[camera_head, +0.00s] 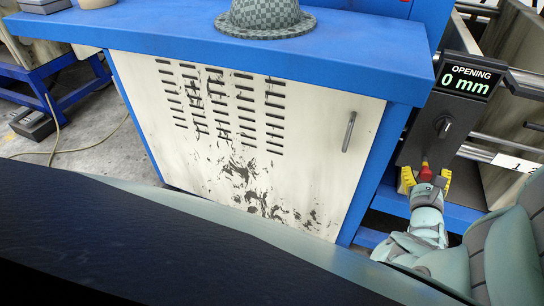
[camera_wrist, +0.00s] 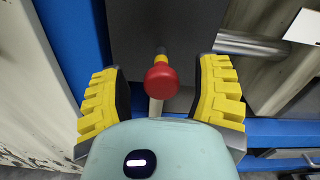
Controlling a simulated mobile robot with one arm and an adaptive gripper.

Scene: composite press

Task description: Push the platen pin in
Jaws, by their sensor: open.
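The platen pin shows a round red knob (camera_wrist: 161,82) with a yellow band and a dark shaft behind it, where it meets a dark grey panel (camera_wrist: 145,22). In the head view the red knob (camera_head: 425,172) sits low on the grey box under the display. My gripper (camera_wrist: 160,75) is open, with its yellow ribbed fingers on the left and right of the knob and a gap on each side. In the head view my gripper (camera_head: 426,180) is at the lower end of the box. Whether the palm touches the knob cannot be told.
A display (camera_head: 466,82) above the pin reads "OPENING 0 mm". A dark rotary handle (camera_head: 443,126) is on the box. Metal rods (camera_head: 490,150) run to the right. A blue bench with a white louvred cabinet (camera_head: 240,140) stands left, and a checkered dome (camera_head: 265,15) is on top.

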